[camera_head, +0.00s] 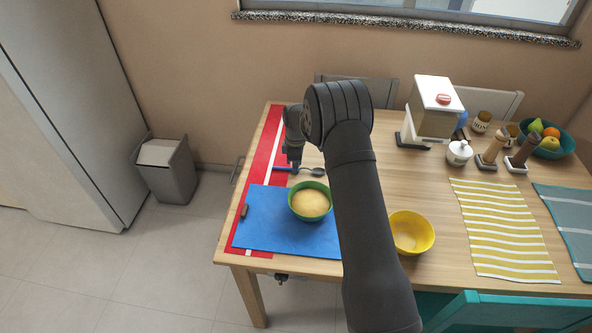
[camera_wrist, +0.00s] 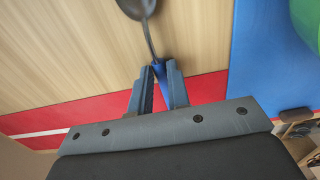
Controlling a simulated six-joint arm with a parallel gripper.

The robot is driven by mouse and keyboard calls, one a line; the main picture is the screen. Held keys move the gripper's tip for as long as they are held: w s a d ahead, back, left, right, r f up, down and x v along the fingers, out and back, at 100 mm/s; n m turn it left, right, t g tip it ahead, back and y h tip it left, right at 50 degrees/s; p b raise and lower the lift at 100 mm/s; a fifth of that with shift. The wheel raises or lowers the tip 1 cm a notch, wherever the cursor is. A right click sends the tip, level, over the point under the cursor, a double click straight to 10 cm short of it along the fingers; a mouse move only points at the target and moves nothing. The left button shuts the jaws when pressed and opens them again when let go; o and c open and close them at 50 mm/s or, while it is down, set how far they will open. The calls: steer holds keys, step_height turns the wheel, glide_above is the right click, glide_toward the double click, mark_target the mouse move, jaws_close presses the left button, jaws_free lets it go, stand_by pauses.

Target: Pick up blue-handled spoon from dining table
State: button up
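The blue-handled spoon (camera_head: 308,171) lies near the table's left end, just beyond the blue mat, with its dark bowl to the right. In the wrist view its dark bowl (camera_wrist: 137,7) is at the top, and its blue handle (camera_wrist: 159,70) runs down between my fingertips. My gripper (camera_head: 294,166) points down over the handle. In the wrist view my gripper (camera_wrist: 160,68) has its two fingers close together, one on each side of the handle, and looks shut on it. The spoon still looks level with the table. The fingers hide part of the handle.
A green bowl (camera_head: 299,212) of yellowish food stands on the blue mat (camera_head: 270,232), near the spoon. A red runner (camera_head: 262,152) covers the table's left edge. A yellow bowl (camera_head: 427,240) stands right of my arm. The dining table (camera_head: 390,190) has bare wood around the spoon's bowl.

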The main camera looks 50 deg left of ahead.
jaws_close()
steer(key=shift+r, duration=0.1)
